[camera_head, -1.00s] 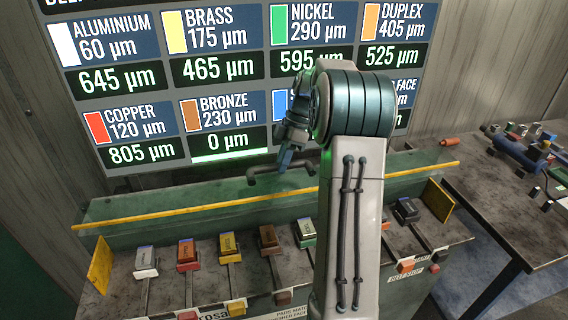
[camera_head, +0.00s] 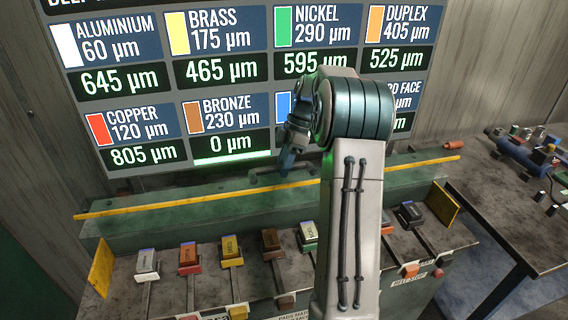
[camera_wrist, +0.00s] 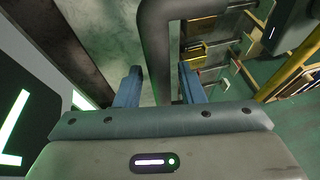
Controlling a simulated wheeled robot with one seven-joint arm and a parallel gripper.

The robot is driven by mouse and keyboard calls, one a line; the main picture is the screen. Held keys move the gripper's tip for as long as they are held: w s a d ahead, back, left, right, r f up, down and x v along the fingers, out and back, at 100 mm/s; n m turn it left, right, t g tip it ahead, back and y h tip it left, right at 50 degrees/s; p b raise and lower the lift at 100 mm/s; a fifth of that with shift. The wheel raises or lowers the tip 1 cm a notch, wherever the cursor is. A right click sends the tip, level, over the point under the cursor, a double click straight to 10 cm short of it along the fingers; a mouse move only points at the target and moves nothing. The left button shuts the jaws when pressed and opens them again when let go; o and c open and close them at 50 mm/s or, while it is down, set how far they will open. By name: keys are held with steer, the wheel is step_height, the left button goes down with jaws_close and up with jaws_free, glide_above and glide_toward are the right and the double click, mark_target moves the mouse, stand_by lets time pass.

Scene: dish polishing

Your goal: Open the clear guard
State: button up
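The guard appears as a long greenish panel (camera_head: 150,232) with a yellow edge strip (camera_head: 180,206), lying along the back of the bench; how clear it is cannot be told in the head view. Its dark bent-tube handle (camera_head: 262,178) stands at the middle, partly hidden by my arm. My gripper (camera_head: 286,170) is down at the handle. In the wrist view the two blue fingers (camera_wrist: 160,75) are apart, with the grey handle tube (camera_wrist: 158,35) running between them. Narrow gaps seem to show beside the tube, so the fingers look open around it.
Several coloured blocks on stands (camera_head: 188,256) line the bench in front of the guard. A lit display board (camera_head: 130,110) rises close behind. Yellow end plates (camera_head: 101,266) flank the bench. A side table (camera_head: 525,235) with loose parts stands at right.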

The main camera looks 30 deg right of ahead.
steer(key=shift+r, duration=0.15)
steer(key=v, duration=0.7)
steer(key=shift+b, duration=0.4)
steer(key=shift+r, duration=0.15)
